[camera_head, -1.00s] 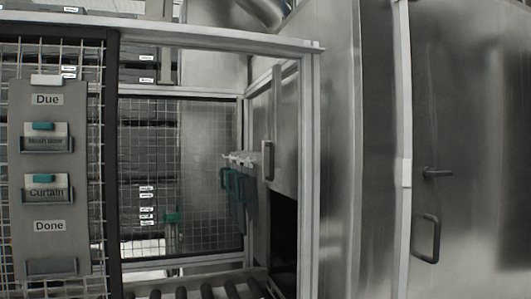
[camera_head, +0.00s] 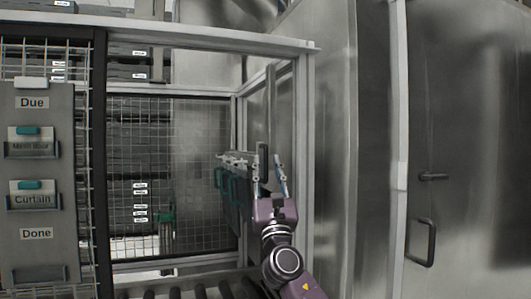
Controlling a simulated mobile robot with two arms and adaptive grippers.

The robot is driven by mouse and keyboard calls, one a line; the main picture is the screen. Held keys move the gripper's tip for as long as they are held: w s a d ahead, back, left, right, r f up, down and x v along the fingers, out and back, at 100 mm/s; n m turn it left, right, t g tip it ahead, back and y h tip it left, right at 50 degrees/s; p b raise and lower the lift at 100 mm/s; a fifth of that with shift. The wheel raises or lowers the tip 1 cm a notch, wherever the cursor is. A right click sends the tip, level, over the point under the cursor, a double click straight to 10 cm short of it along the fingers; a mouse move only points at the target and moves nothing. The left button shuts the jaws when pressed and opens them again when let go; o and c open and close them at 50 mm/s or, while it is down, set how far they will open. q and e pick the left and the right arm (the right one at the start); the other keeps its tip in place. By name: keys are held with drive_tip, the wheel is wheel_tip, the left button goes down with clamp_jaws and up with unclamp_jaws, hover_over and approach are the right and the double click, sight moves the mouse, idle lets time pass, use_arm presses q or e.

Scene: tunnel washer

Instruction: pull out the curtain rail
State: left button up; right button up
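The curtain rail (camera_head: 238,156) is a light bar inside the metal frame, with dark strips and teal pieces hanging below it. A dark upright handle (camera_head: 263,160) is at its near end. My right gripper (camera_head: 268,162), on a purple arm from below, is open. Its two fingers point up, one to each side of the handle in the picture. I cannot tell whether they touch it. The gripper hides the lower part of the handle and some of the hanging strips. My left gripper is not in view.
The frame's upright post (camera_head: 305,170) stands close to the right of my arm. A roller conveyor (camera_head: 205,292) runs below. A board (camera_head: 38,190) with "Due" and "Done" labels hangs at left. A steel door (camera_head: 470,150) is at right.

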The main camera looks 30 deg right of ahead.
sight(266, 158)
drive_tip(key=shift+p+x, duration=0.4)
drive_tip(key=shift+x, duration=1.45)
drive_tip(key=shift+c, duration=0.3)
clamp_jaws()
